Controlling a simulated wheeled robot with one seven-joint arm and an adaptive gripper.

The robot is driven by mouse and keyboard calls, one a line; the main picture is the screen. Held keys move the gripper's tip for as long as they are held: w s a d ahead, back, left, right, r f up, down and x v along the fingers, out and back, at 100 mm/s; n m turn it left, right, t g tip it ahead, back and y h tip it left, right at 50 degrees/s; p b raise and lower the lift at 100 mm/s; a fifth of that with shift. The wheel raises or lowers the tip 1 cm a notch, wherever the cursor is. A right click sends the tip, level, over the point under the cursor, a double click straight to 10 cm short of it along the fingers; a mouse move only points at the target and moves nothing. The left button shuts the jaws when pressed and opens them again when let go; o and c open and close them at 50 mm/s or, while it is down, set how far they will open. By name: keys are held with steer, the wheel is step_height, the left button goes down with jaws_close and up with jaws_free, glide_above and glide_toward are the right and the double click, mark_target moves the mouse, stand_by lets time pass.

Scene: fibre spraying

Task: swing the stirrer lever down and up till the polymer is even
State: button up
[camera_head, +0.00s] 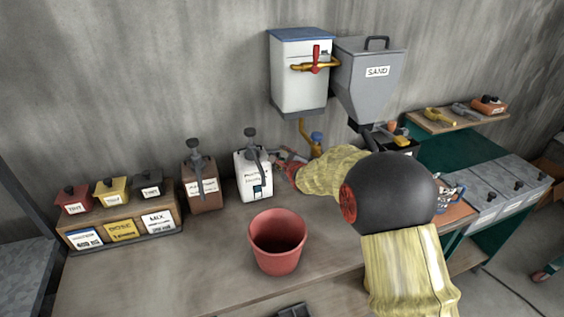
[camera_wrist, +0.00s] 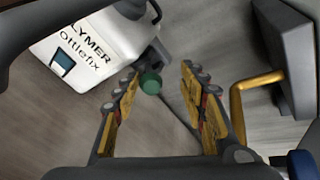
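The white polymer canister (camera_head: 252,178) stands on the bench against the wall, with a dark pump head on top. In the wrist view the canister (camera_wrist: 98,45) fills the upper left, its label partly readable. The stirrer lever's green knob (camera_wrist: 150,82) sticks out from a grey bracket on the canister's side. My gripper (camera_wrist: 162,76) is open, its yellow-padded fingers apart. The knob shows between the fingertips, closer to the left one; I cannot tell whether they touch. In the head view my gripper (camera_head: 287,168) is just right of the canister. The polymer inside is hidden.
A red bucket (camera_head: 278,242) stands in front of the canister. A brown canister (camera_head: 201,186) is to its left. A white wall tank (camera_head: 299,75) and the sand hopper (camera_head: 369,78) hang above. A yellow bent pipe (camera_wrist: 243,95) is close right of my gripper.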

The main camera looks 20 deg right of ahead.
steer(key=shift+r, duration=0.2)
steer(key=shift+a+r+p, duration=0.15)
steer(key=shift+r+p, duration=1.05)
steer(key=shift+r, duration=0.35)
steer(key=shift+s+a+r+p, duration=0.1)
steer(key=shift+s+r+p, duration=0.1)
steer(key=shift+r+p, duration=1.1)
steer(key=shift+s+a+r+p, duration=0.1)
steer(key=shift+s+r+p, duration=0.1)
steer(key=shift+r+p, duration=1.05)
steer(key=shift+r, duration=0.2)
